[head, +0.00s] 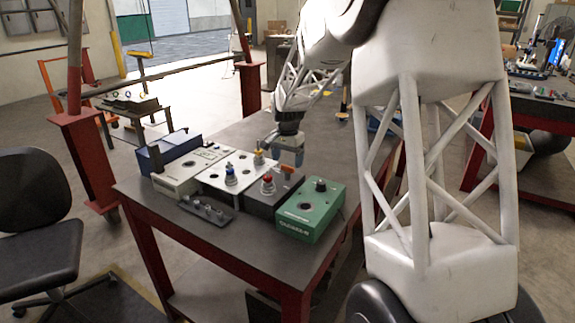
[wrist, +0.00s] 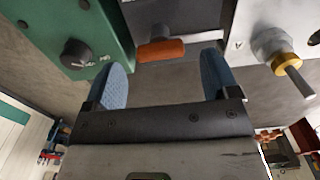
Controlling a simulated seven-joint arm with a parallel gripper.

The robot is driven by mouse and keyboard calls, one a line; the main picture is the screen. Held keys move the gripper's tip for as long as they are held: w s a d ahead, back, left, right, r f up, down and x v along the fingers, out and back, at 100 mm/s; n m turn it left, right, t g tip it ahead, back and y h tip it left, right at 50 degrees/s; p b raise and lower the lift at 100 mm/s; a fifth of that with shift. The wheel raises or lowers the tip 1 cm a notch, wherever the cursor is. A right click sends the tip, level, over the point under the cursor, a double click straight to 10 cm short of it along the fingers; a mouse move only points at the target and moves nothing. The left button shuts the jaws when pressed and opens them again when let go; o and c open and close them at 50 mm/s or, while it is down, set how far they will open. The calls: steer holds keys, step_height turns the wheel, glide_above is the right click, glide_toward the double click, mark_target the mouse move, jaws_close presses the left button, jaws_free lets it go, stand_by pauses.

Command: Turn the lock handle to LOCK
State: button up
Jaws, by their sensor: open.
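The lock handle, an orange bar (wrist: 161,50), sits on the dark grey box (head: 262,202); it also shows in the head view (head: 287,169) near that box's back edge. In the wrist view the bar lies roughly crosswise. My gripper (wrist: 163,72) is open, with its two blue fingers spread to either side of the bar's near edge and nothing held between them. In the head view my gripper (head: 290,157) hangs just behind and above the handle. Contact with the handle cannot be told, and the LOCK mark cannot be read.
A green box (head: 308,215) with a black knob (wrist: 76,54) stands right of the dark box. A white box (head: 212,180) with blue and yellow-ringed parts stands left. A red knob (head: 267,179) rises from the dark box.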

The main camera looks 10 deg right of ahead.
mark_target(287, 173)
steer(key=shift+f, duration=1.2)
steer(key=c, duration=0.9)
